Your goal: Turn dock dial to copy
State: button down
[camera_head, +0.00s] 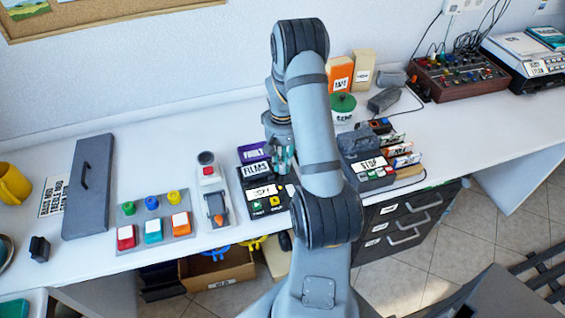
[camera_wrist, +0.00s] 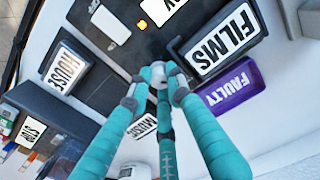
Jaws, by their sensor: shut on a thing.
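The dock (camera_head: 268,206) is a dark panel on the table with small green and yellow buttons and a white label that seems to read COPY. In the wrist view its dark face (camera_wrist: 125,62) fills the upper middle, with a lit yellow-orange spot. My gripper (camera_head: 283,160) is over the dock's back right part. In the wrist view its teal fingers (camera_wrist: 160,82) are closed around a small pale knob (camera_wrist: 158,76), apparently the dock dial. The fingers hide most of the knob, so its pointer setting cannot be read.
A FILMS-labelled item (camera_wrist: 220,40) and a purple FAULTY bin (camera_wrist: 232,85) sit close beside the fingers. A HOUSE-labelled item (camera_wrist: 66,66) is on the other side. The STOP device (camera_head: 370,170) stands right of my arm, and a lever box (camera_head: 213,198) stands left of the dock.

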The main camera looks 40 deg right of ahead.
aim_at(283, 164)
jog(key=c, duration=1.9)
grip_release()
jog(key=shift+o, duration=0.2)
jog(key=shift+r, duration=4.05)
jog(key=shift+f, duration=0.1)
notch_tip(283, 164, down, 8)
jog(key=shift+s+r, duration=0.1)
jog(key=shift+s+a+r, duration=0.1)
jog(key=shift+s+a, duration=0.05)
jog(key=shift+m, duration=0.3)
